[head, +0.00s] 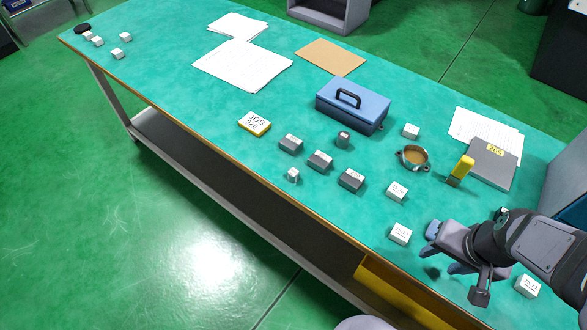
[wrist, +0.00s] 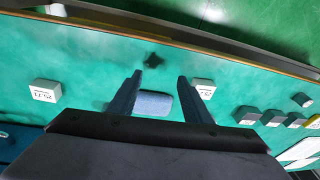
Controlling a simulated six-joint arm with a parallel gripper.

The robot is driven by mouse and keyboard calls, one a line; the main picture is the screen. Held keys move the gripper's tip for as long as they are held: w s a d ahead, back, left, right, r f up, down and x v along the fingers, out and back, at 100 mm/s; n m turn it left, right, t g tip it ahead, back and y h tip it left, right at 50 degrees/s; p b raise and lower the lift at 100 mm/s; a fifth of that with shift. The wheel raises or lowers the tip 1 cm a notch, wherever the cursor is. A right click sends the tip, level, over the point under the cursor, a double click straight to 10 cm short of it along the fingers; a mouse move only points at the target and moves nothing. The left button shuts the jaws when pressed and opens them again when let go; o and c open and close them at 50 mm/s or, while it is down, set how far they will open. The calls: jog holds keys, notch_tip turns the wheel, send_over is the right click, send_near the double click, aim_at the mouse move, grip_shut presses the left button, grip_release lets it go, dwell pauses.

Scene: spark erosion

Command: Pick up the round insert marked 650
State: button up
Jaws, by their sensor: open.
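Two small round inserts stand upright on the green bench top in the head view. One is a light grey cylinder (head: 292,175) near the front edge, left of the grey blocks. The other is a darker cylinder (head: 343,139) in front of the blue box. I cannot read a 650 on either. The light cylinder also shows at the far right of the wrist view (wrist: 302,100). My gripper (head: 440,248) is open above the right part of the bench, well right of both inserts. In the wrist view its fingers (wrist: 160,78) are apart, with a bluish block-like shape (wrist: 153,104) between them.
Grey blocks (head: 320,160) stand in a row beside the inserts. White labelled blocks (head: 400,233) stand close to my gripper. A blue handled box (head: 353,107), a ring-shaped part (head: 412,158) and a yellow-topped item (head: 461,170) stand behind. The left middle of the bench is clear.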

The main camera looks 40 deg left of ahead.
aim_at(290, 177)
jog(key=w+a+r+n+t+y, duration=0.1)
jog(key=w+a+r+t+y, duration=0.1)
jog(key=w+a, duration=0.5)
jog(key=w+a+r+t+y, duration=0.1)
jog(key=w+a+r+t, duration=0.15)
jog(key=a, duration=0.85)
jog(key=a+t, duration=0.1)
jog(key=a, duration=0.4)
jog(key=a+t+b, duration=0.1)
jog(key=a, duration=0.5)
jog(key=a+t+y, duration=0.1)
jog(key=a, duration=0.4)
jog(key=shift+s+a+t+b, duration=0.25)
jog(key=shift+a+b, duration=0.15)
jog(key=shift+t+h, duration=0.5)
jog(key=shift+t, duration=0.3)
jog(key=s+a, duration=0.1)
jog(key=s+a+f+b, duration=0.1)
jog(key=s+a, duration=0.2)
jog(key=s, duration=0.1)
jog(key=shift+a+f, duration=0.25)
jog(key=shift+f, duration=0.1)
jog(key=s+f+t+h+b, duration=0.2)
jog(key=s+f+h, duration=0.15)
jog(key=s, duration=0.85)
jog(key=shift+m+y, duration=0.25)
jog(key=shift+m, duration=0.15)
jog(key=shift+d+x, duration=0.2)
jog(key=shift+x, duration=3.5)
